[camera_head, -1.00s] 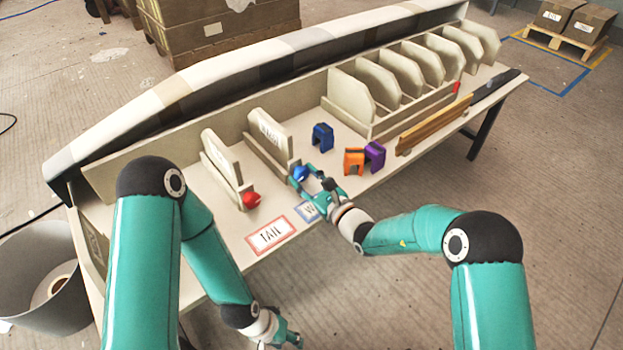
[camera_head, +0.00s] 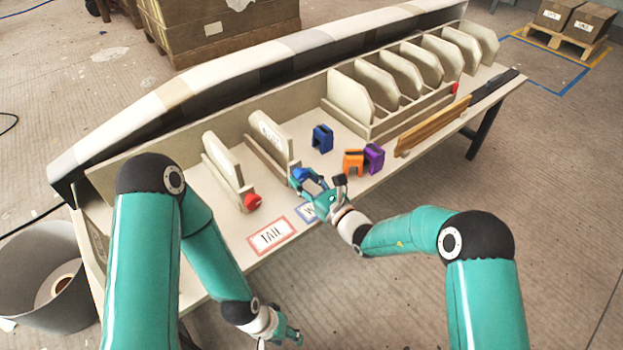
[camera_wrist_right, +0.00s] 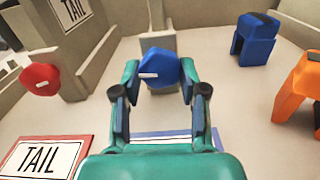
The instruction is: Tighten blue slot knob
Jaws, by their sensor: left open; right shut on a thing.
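The blue knob (camera_wrist_right: 160,68) sits at the near end of a slot that holds a pale board (camera_head: 268,128); in the head view the knob (camera_head: 300,174) is partly covered by my right gripper. My right gripper (camera_head: 312,180) is shut on the knob. In the right wrist view the fingers of this gripper (camera_wrist_right: 158,82) stand on either side of the knob, and a white mark shows on the knob's face. My left gripper (camera_head: 294,338) is open and empty, low in front of the table, away from the knob.
A red knob (camera_head: 252,201) ends the slot to the left. A blue clamp (camera_head: 322,138), an orange clamp (camera_head: 353,161) and a purple clamp (camera_head: 374,157) stand to the right. A TAIL label (camera_head: 271,235) lies near the front edge. Several boards stand in a rack (camera_head: 372,132) behind.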

